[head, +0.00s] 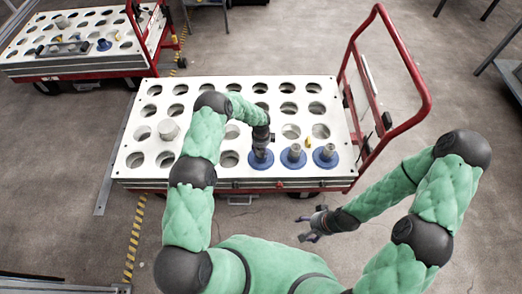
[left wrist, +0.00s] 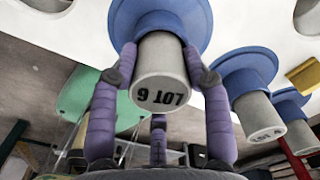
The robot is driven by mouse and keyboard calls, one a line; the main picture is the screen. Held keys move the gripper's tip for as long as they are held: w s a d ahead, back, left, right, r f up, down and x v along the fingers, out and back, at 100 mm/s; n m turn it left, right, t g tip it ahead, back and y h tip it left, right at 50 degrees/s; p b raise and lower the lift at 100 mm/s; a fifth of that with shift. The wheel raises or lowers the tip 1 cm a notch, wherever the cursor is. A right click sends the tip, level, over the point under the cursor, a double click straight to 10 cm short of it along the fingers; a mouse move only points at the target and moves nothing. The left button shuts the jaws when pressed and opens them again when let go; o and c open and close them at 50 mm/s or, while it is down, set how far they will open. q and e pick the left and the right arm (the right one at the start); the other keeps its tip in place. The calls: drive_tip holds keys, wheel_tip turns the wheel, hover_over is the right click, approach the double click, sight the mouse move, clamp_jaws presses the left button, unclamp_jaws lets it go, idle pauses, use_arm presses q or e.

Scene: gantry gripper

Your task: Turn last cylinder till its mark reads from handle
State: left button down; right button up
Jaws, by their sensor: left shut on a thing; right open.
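Three grey cylinders with blue flanges stand in the front row of the white holed cart top (head: 135,143): a left one (head: 260,160), a middle one (head: 293,156) and a right one (head: 326,155). My left gripper (head: 261,143) is shut on the left cylinder from above. A neighbouring cylinder (left wrist: 258,115) shows a small dark mark. The cart's red handle (head: 405,65) is on the right. My right gripper (head: 312,227) is open and empty, in front of the cart.
A grey cylinder without a visible flange (head: 168,129) stands at the cart's left. A small yellow piece (head: 308,142) lies behind the flanged cylinders. A second cart (head: 80,65) with loose parts stands at the back left. The floor right of the handle is mostly clear.

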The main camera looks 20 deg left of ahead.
use_arm(q)
drive_tip(key=shift+m, duration=0.5)
drive_tip(key=shift+w, duration=0.1)
drive_tip(key=shift+m+b, duration=0.55)
drive_tip(key=shift+m, duration=0.95)
drive_tip(key=shift+m+b, duration=0.5)
drive_tip(key=shift+m, duration=1)
